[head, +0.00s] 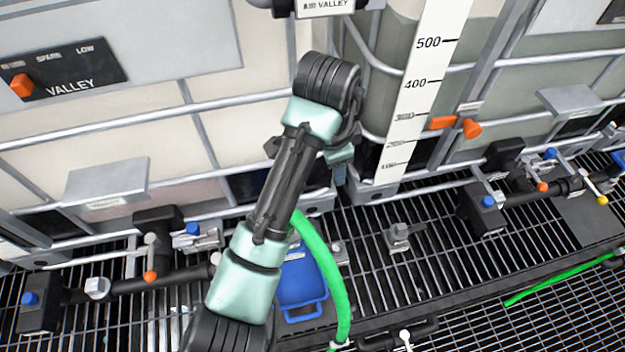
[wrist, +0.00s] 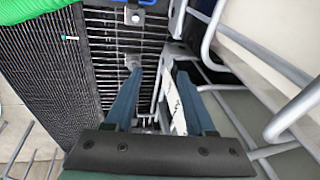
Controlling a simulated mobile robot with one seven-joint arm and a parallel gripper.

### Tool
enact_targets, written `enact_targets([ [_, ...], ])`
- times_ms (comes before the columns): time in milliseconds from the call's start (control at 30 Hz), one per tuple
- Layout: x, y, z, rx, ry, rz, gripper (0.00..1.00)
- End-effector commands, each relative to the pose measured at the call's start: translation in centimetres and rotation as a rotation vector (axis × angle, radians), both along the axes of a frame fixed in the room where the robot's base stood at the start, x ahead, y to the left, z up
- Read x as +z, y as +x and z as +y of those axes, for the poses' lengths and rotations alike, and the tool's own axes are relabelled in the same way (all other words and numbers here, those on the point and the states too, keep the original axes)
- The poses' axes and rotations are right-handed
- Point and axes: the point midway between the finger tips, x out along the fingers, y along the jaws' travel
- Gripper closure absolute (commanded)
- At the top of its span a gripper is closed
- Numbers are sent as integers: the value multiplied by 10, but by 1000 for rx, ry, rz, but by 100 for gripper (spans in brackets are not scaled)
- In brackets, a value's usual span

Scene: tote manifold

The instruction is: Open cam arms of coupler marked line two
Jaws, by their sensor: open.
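My gripper (wrist: 158,76) is open and empty, with its two blue fingers apart over the grating in the wrist view. In the head view its end shows small beside the tank frame (head: 341,172), partly hidden by my arm. No coupler lies between the fingers. Black pipe fittings with blue caps stand low at the left (head: 192,232) and at the right (head: 490,203). A green hose (head: 325,270) runs down from behind my arm. I cannot make out a line two marking or any cam arms; the hose's upper end is hidden by my arm.
A blue container (head: 300,285) stands on the dark grating below my arm. Caged tanks rise behind, with a white level scale (head: 425,80) and orange pointers (head: 472,128). A metal bracket (head: 398,237) sits on the grating. Grating around it is mostly clear.

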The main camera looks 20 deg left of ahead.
Motion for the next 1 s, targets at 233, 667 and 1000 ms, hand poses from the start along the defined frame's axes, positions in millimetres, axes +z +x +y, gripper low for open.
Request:
enact_targets([
  [233,-27,-52,29,-57,10,267,45],
  [667,-93,-52,29,-57,10,267,45],
  [1000,-137,-53,29,-55,10,269,45],
])
